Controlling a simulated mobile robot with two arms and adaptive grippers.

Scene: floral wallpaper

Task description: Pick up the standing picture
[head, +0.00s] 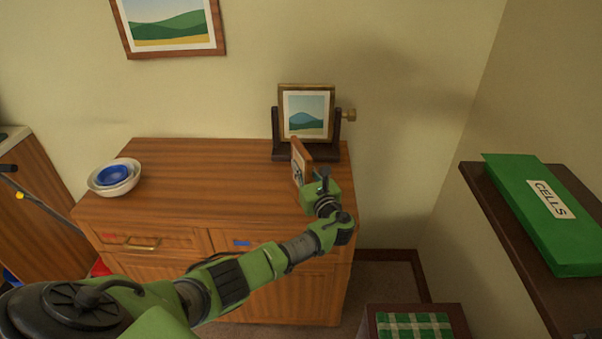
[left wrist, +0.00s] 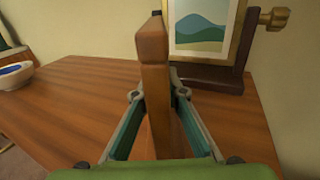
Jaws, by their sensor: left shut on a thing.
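A standing picture with a brown wooden frame (head: 301,158) is seen nearly edge-on at the right part of the dresser top. In the left wrist view its thick wooden edge (left wrist: 154,75) stands upright between the fingers. My left gripper (head: 307,183) is shut on this picture, one finger on each side; the fingers also show in the left wrist view (left wrist: 159,96). Whether its lower edge touches the dresser is hard to tell. My right gripper is not in view.
A second picture in a dark stand with a brass knob (head: 306,112) stands close behind the held one. Nested white and blue bowls (head: 114,175) sit at the left of the wooden dresser (head: 200,180). A green CELLS box (head: 540,205) lies on a shelf at right. The dresser's middle is clear.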

